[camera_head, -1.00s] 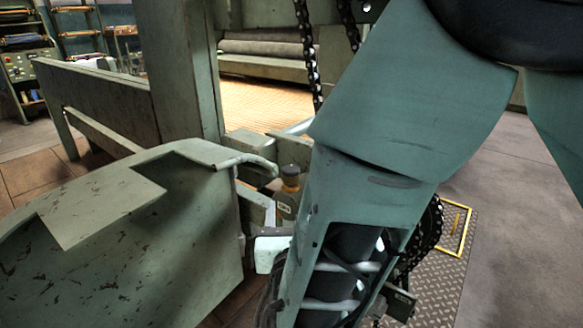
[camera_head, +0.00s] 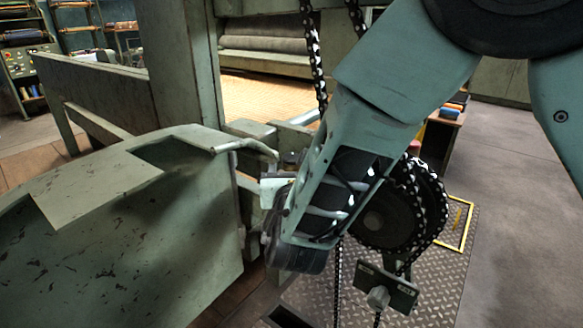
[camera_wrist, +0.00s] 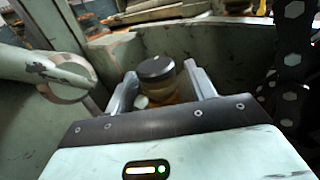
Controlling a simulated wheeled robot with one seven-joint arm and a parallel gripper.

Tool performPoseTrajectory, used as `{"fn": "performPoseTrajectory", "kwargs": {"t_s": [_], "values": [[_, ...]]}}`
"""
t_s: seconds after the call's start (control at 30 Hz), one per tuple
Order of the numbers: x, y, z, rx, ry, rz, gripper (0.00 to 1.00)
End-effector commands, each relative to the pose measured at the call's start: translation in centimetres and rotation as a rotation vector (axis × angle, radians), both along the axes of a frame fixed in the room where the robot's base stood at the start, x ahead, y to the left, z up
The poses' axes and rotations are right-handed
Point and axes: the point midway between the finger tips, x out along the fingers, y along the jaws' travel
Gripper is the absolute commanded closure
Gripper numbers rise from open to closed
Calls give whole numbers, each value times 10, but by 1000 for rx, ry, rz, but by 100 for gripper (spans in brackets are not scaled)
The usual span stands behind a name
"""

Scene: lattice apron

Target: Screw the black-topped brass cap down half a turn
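The black-topped brass cap (camera_wrist: 156,68) is near the middle of the wrist view, its round dark top above an amber-brown brass body. My gripper (camera_wrist: 161,76) is open, one pale finger to the left and one to the right of the cap. A gap shows between each finger and the cap, and I see no contact. How deep the cap sits between the fingers is hard to tell.
A green metal guard panel (camera_head: 130,225) stands left of the gripper, with a bent rail (camera_head: 240,146) along its top edge. A chain and sprocket (camera_head: 385,220) hang just right of my forearm. Open floor (camera_head: 515,220) lies at the right.

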Motion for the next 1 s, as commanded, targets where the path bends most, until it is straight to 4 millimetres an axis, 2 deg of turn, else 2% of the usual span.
{"fn": "performPoseTrajectory", "kwargs": {"t_s": [0.03,0.13,0.17,0.57,1.0], "values": [[0,0,0,0,0,0,56],[0,0,0,0,0,0,84],[0,0,0,0,0,0,89],[-1,2,0,1,1,-63,89],[-1,2,2,0,1,-362,89]]}}
